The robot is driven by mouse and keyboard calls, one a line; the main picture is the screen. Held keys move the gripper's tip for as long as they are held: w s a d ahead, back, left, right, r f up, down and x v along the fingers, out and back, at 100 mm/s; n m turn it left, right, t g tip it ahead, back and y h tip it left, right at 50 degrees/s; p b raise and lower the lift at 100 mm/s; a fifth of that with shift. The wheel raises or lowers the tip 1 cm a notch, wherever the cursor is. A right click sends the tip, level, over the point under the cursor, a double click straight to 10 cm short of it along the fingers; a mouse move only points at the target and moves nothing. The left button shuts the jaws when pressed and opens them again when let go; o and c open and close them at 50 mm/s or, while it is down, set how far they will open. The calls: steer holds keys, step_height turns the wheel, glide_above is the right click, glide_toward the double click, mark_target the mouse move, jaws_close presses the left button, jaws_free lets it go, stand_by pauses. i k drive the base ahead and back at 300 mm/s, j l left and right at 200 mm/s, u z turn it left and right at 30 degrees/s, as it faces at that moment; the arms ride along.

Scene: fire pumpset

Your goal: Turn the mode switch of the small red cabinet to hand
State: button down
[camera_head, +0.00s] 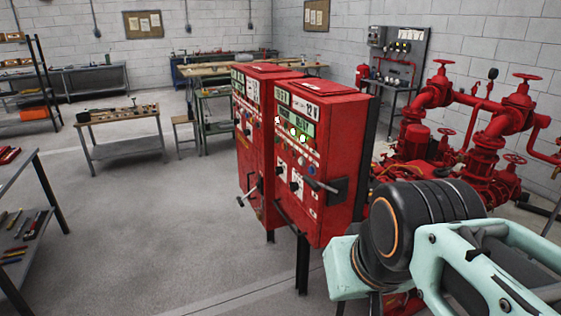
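Two red cabinets stand side by side on dark legs: a nearer right cabinet (337,134) and a left cabinet (249,163) partly hidden behind it. They look close in size, so I cannot tell for sure which is the small one. The right cabinet's front has dark knobs (295,181) on pale plates below its displays and lights. The left cabinet has similar small dark knobs. The mode switch's lettering and position are too small to read. My teal and black arm fills the lower right, in front of the cabinets' right side. My gripper is out of view.
A lever handle (321,186) sticks out of the right cabinet's front, another (249,195) from the left one's. Red pumps and pipes (485,150) stand behind my arm. A low workbench (124,137) and a tool shelf (20,235) are at left. The floor before the cabinets is clear.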

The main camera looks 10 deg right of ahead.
mark_target(279, 169)
steer(key=i+j, duration=0.2)
steer(key=i, duration=0.2)
steer(key=i+j+z, duration=0.1)
steer(key=i, duration=0.25)
steer(key=i+j, duration=0.3)
steer(key=k+z, duration=0.3)
steer(key=z, duration=0.15)
steer(key=i+l+u, duration=0.1)
steer(key=u, duration=0.2)
steer(key=i+u, duration=0.1)
steer(key=i, duration=0.2)
